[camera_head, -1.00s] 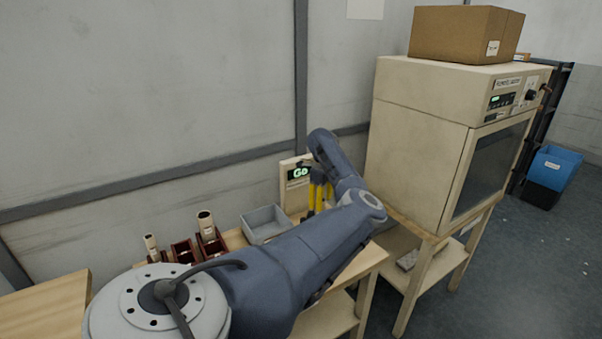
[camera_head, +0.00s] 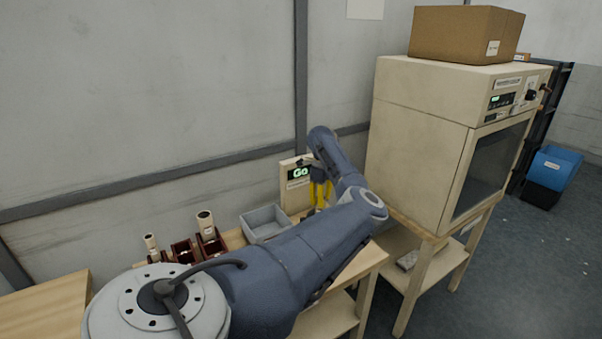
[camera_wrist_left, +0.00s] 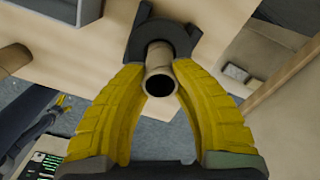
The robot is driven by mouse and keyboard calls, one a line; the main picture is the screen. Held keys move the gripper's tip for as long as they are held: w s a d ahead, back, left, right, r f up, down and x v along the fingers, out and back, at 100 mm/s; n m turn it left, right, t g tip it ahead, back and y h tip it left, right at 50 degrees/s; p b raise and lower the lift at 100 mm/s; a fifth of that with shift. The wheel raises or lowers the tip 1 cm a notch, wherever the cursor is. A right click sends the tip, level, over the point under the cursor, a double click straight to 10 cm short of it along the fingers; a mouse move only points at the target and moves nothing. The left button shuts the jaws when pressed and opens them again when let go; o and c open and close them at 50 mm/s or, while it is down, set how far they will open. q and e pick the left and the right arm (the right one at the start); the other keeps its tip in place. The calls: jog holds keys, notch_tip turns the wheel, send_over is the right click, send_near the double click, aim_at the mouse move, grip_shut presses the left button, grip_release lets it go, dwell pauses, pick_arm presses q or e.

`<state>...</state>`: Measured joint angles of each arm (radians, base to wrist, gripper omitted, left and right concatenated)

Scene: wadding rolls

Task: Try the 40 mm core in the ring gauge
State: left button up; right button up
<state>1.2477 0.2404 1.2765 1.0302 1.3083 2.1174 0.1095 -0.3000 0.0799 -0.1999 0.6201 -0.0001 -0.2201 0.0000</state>
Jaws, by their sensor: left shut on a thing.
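My left gripper (camera_head: 320,192) is over the bench beside the sign reading "Go" (camera_head: 299,172). In the left wrist view its yellow fingers (camera_wrist_left: 160,66) are shut on a pale hollow core (camera_wrist_left: 159,72), whose open end faces the camera. The far end of the core meets a dark ring-shaped piece (camera_wrist_left: 178,37), which looks like the ring gauge. I cannot tell whether the core is inside the ring or just in front of it. The core's size cannot be read.
Two pale cores, a thin one (camera_head: 151,242) and a thicker one (camera_head: 205,220), stand in dark red holders at the left of the bench. An empty-looking grey tray (camera_head: 247,223) lies between them and my gripper. A large cream oven (camera_head: 420,140) stands close on the right.

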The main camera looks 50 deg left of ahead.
pick_arm(q)
jog(key=shift+r, duration=5.15)
